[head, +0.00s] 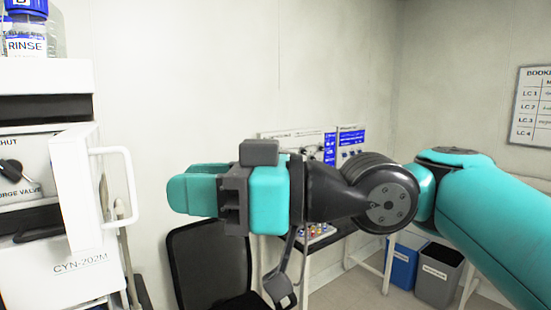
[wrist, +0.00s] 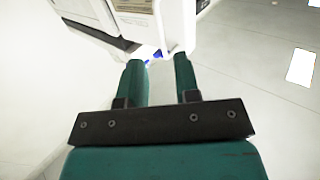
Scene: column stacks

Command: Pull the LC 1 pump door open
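A white pump door (head: 76,190) stands swung out from the instrument stack at the left of the head view, with a purge valve (head: 12,172) showing behind it. Its white bar handle (head: 130,188) sticks out to the right. No LC number is readable on this stack. My teal gripper (head: 176,190) points left, a little to the right of the handle and apart from it in the picture. In the wrist view my gripper (wrist: 158,68) has its two fingers apart with nothing between them. A white panel (wrist: 174,22), perhaps the door, shows beyond the fingertips.
A rinse bottle (head: 26,35) stands on top of the stack. A black chair (head: 207,262) is below my gripper. A bench with equipment (head: 300,148) is behind my arm; blue (head: 403,262) and grey (head: 438,275) bins stand at the right. A booking board (head: 535,105) hangs on the wall.

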